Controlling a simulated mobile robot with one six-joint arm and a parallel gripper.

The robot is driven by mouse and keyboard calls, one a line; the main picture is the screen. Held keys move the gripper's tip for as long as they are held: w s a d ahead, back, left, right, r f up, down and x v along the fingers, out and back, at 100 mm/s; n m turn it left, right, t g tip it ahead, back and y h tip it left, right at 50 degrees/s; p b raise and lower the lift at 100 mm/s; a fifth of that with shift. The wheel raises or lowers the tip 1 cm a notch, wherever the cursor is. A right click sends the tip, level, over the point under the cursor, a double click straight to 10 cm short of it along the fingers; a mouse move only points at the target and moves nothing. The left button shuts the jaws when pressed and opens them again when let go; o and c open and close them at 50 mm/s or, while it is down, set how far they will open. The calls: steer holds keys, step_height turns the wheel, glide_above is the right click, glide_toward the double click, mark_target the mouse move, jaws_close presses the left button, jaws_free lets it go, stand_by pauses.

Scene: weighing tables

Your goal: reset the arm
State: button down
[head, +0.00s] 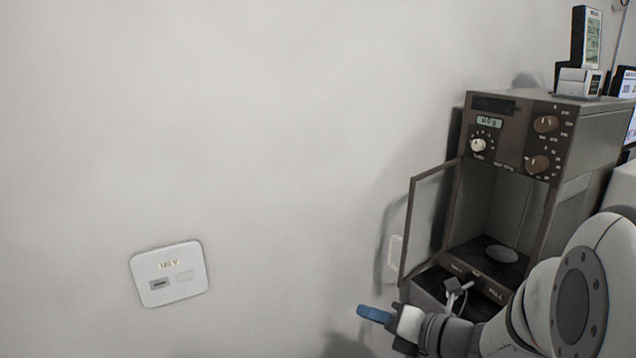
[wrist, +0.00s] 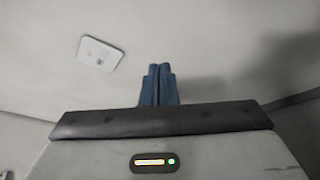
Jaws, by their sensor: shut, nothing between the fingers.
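My gripper (head: 374,314) is at the lower right of the head view, with blue fingers pointing left in front of the pale wall. It is shut and empty. In the wrist view the two blue fingers (wrist: 158,84) lie side by side, with the plain wall beyond them. My arm reaches in from the right edge of the head view.
A brown instrument cabinet (head: 508,104) with dials stands right, its framed door (head: 410,230) open to the left near my gripper. A lower drawer (head: 430,285) sits beneath. A white wall panel (head: 170,290) is at lower left, also in the wrist view (wrist: 99,53). Devices (head: 580,82) stand on top.

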steer(key=s+a+n+g+h+p, duration=0.2)
steer(key=s+n+g, duration=0.3)
steer(key=n, duration=0.6)
steer(key=s+a+n+g+h+p, duration=0.2)
steer(key=s+n+g+h, duration=0.15)
steer(key=s+n, duration=0.5)
steer(key=d+r+n+h+p, duration=0.1)
steer(key=d+r+n+h, duration=0.1)
steer(key=n, duration=0.6)
steer(key=d+r+n+h+p, duration=0.1)
steer(key=d+r+n+h, duration=0.2)
steer(key=d+n, duration=0.3)
steer(key=n+t+h, duration=0.1)
steer(key=n, duration=0.2)
steer(key=shift+s+p, duration=0.25)
steer(key=shift+p, duration=0.1)
steer(key=shift+s, duration=0.1)
